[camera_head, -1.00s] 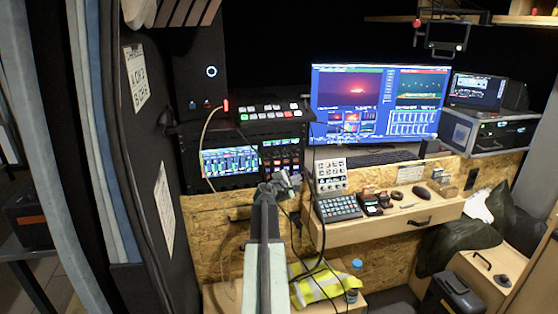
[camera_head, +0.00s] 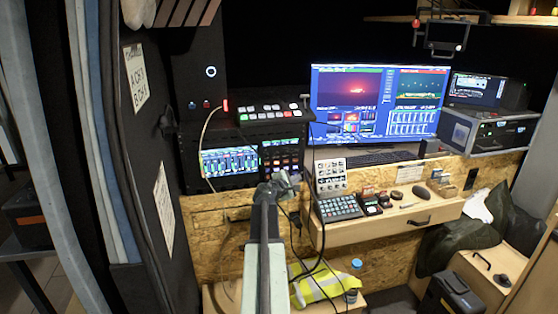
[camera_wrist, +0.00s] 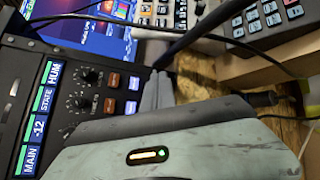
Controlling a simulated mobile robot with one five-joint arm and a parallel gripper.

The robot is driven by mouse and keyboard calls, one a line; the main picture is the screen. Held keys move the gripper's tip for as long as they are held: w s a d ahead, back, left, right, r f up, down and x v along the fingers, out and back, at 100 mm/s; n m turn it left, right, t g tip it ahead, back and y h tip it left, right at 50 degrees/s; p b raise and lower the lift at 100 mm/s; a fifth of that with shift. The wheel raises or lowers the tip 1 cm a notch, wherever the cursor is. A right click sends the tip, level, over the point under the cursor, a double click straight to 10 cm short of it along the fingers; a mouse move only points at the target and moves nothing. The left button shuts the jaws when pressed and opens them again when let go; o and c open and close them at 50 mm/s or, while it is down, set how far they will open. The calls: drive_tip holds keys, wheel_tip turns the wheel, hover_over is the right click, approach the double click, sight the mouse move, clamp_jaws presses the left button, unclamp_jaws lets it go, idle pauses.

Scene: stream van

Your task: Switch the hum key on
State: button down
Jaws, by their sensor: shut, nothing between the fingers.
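The audio panel with the HUM label (camera_wrist: 53,75) fills the left of the wrist view, turned sideways. The HUM column has a black knob (camera_wrist: 80,77), an orange key (camera_wrist: 113,79) and a blue key (camera_wrist: 134,82). Further knobs and keys sit below it, by the STATE and MAIN labels. Which key is the hum key I cannot tell for sure. My gripper (camera_wrist: 158,90) is shut and empty, its tips just right of the blue keys; contact cannot be told. In the head view my gripper (camera_head: 288,178) is just below the panel (camera_head: 281,156).
A black cable crosses near my fingers. A keypad (camera_head: 338,207) and a light button box (camera_head: 331,175) stand on the desk (camera_head: 400,222) to the right. A switcher (camera_head: 272,114) sits above the panel. A yellow vest (camera_head: 318,285) lies below.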

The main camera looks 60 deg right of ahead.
drive_tip(key=shift+w+d, duration=0.1)
drive_tip(key=shift+w+d, duration=0.2)
drive_tip(key=shift+d, duration=0.05)
idle(0.3)
drive_tip(key=shift+w+d, duration=0.15)
drive_tip(key=shift+d, duration=0.05)
idle(0.4)
drive_tip(key=shift+s+a, duration=0.45)
drive_tip(key=shift+a, duration=0.15)
drive_tip(key=shift+s+a, duration=0.95)
drive_tip(key=shift+a, duration=0.2)
drive_tip(key=shift+s+a, duration=0.95)
drive_tip(key=shift+a, duration=0.2)
